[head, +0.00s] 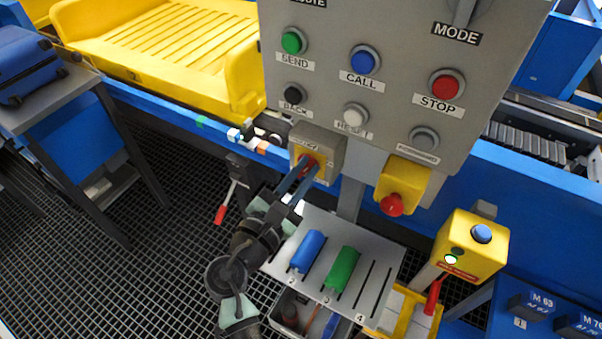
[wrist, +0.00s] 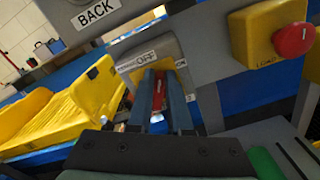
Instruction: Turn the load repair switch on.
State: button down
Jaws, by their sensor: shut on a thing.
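The switch is a grey box (head: 328,147) below the button panel, with a yellow plate and a red handle. In the wrist view the box (wrist: 180,47) carries a label that reads "OFF"; the rest of the label is too small to read. My gripper (head: 308,169) reaches the box from the lower left. Its two dark fingers are shut on the red handle (wrist: 158,92), one on each side, as the wrist view shows. The fingers partly hide the handle and plate, so I cannot tell the handle's exact position.
The button panel (head: 398,112) hangs just above. A yellow box with a red button (head: 392,205) is to the right. Below is a slotted grey shelf (head: 378,262) with a blue and a green handle. A yellow tray (head: 160,50) sits on the conveyor behind.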

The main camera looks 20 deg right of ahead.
jog(key=m+b, duration=0.1)
jog(key=m, duration=0.1)
jog(key=f+m+b, duration=0.1)
jog(key=m+b, duration=0.3)
jog(key=shift+s+d+f+m, duration=0.3)
jog(key=shift+s+d, duration=0.05)
jog(key=shift+s, duration=0.05)
jog(key=m+b, duration=0.3)
jog(key=m, duration=0.1)
jog(key=shift+s+d+f+b, duration=0.1)
jog(key=shift+f+b, duration=0.25)
jog(key=shift+b, duration=0.05)
jog(key=shift+f+m+b, duration=0.1)
jog(key=shift+m+b, duration=0.6)
jog(key=shift+m, duration=0.1)
jog(key=c, duration=0.8)
grip_release()
jog(key=shift+c, duration=0.2)
jog(key=v, duration=1.3)
jog(key=shift+b, duration=0.45)
